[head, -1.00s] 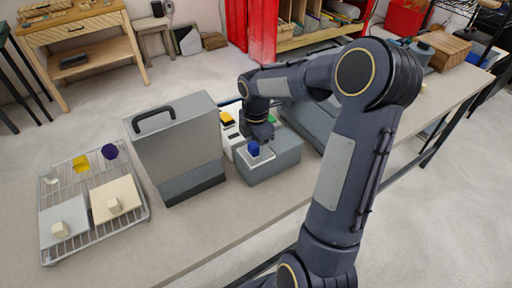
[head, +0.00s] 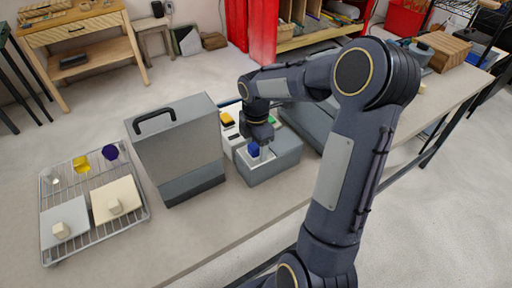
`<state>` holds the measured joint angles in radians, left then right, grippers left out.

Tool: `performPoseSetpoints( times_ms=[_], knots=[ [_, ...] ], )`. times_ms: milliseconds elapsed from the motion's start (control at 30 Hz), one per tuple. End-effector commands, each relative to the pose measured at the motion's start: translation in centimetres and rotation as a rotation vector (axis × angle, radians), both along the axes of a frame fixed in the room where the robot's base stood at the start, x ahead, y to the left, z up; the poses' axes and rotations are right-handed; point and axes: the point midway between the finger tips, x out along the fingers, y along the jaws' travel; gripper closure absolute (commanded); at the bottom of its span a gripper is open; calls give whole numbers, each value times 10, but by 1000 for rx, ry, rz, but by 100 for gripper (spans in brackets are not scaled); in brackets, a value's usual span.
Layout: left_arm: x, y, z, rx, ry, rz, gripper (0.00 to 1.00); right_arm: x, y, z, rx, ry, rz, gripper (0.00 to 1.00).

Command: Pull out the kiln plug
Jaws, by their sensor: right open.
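My right gripper (head: 257,141) points down over a low grey box (head: 273,167) on the bench, just right of the large grey case with a black handle. A small blue piece (head: 253,150) is right at its fingertips. A pale upright piece (head: 265,153) shows beside the blue one; I cannot tell whether it is a finger or a separate part. A white square surface (head: 246,158) lies under them on the box top. The jaws are open, partly hidden by the wrist. I cannot make out for certain which part is the kiln plug. My left gripper is out of view.
The large grey case (head: 178,145) stands close left of the box. A wire rack (head: 146,215) at the left holds two knobbed slabs and small yellow, purple and clear pieces. A white unit with yellow and green parts (head: 229,132) stands behind. The bench front is clear.

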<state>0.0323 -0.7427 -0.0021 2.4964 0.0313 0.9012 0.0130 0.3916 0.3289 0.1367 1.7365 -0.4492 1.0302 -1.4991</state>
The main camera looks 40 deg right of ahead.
Motion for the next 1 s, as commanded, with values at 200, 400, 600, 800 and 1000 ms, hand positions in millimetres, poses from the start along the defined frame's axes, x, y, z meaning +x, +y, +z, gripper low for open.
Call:
performPoseSetpoints(
  times_ms=[200,400,600,800,1000],
  knots=[
    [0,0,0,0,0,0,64,0,0,0,0,0,0,54],
    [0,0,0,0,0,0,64,0,0,0,0,0,0,80],
    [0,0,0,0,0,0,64,0,0,0,0,0,0,100],
    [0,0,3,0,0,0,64,0,0,3,0,-1,0,100],
    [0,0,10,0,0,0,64,0,0,12,0,-1,0,100]
  ],
)
